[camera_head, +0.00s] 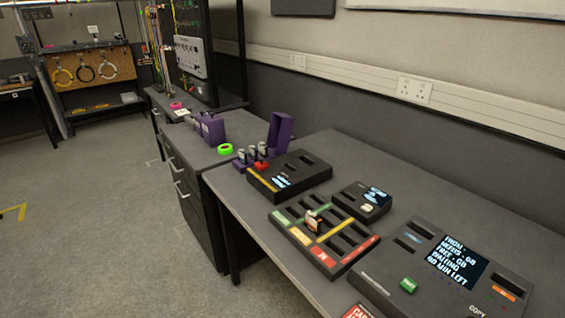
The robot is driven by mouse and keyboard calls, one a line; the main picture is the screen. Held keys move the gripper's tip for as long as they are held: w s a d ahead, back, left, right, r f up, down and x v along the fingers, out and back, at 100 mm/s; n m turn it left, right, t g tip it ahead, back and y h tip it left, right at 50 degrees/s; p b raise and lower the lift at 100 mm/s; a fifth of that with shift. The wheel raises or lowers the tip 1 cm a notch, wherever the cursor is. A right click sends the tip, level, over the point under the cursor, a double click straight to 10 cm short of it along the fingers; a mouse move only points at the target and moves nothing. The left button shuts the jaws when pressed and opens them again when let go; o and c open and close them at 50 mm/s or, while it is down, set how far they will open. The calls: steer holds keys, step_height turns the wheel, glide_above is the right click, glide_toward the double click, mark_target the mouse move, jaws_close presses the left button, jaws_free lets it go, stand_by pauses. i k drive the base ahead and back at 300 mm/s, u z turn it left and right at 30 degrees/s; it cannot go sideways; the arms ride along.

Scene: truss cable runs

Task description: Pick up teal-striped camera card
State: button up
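I cannot make out a teal stripe on anything at this size. A small orange-brown and white card (312,221) stands upright in a slot of the dark tray (346,262) on the right desk. The tray has green, yellow and red label strips, and its other visible slots look empty. Several small black-and-white items (252,153) stand in a row at the purple holder (243,165) behind it; I cannot tell whether they are cards. My gripper is not in view.
A copy station (375,276) with a lit screen and green button stands at the right front. A slotted black reader (289,176) and a smaller screened box (361,201) stand behind the tray.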

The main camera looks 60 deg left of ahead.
mark_target(253, 153)
steer(key=z, duration=0.7)
steer(key=k, duration=1.6)
steer(key=u, duration=2.45)
